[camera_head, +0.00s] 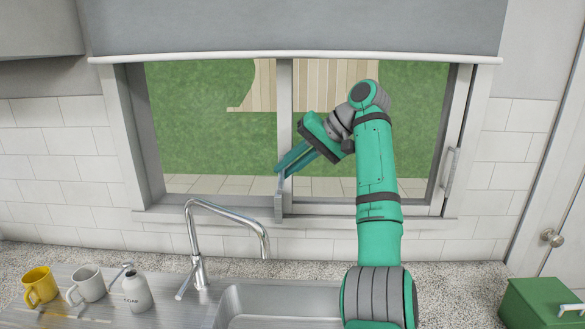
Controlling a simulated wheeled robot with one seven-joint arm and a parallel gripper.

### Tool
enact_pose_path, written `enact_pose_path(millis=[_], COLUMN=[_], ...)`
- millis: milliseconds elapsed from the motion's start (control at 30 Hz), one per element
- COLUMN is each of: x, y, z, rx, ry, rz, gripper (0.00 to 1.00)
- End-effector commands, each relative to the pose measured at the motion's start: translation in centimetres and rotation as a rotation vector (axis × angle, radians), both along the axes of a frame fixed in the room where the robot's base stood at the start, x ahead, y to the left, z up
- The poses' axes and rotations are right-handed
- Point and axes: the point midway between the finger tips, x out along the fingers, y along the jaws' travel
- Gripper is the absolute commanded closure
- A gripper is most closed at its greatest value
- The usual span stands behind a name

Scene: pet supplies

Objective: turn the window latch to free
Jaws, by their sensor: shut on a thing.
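My gripper (284,168) is at the centre upright of the window, with its teal fingers reaching down and left across the frame. It is shut on the window latch, which the fingers largely hide. A grey metal piece (279,207) shows on the upright just below the fingertips; I cannot tell whether it is part of the latch. How far the latch is turned cannot be seen. The sliding window (285,100) has glass on both sides of this upright.
A chrome faucet (229,215) and sink (270,299) are below the window. A yellow mug (39,286), white mug (88,284) and white bottle (136,291) stand at left. A vertical handle (450,172) is on the right window frame. A green box (540,302) is at lower right.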

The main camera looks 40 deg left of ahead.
Motion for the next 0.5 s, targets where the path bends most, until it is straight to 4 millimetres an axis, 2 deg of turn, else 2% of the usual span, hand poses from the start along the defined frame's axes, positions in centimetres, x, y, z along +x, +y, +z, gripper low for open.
enact_pose_path(millis=[167,200,267,500], x=[0.01,0.02,0.04,0.12], y=[-0.05,-0.06,-0.08,-0.18], z=[-0.04,-0.04,-0.03,0.01], rx=[-0.002,-0.002,-0.001,0.000], ry=[0.001,0.001,0.001,-0.001], rz=[-0.001,-0.001,-0.002,-0.004], gripper=[1.00,0.81,0.69,0.69])
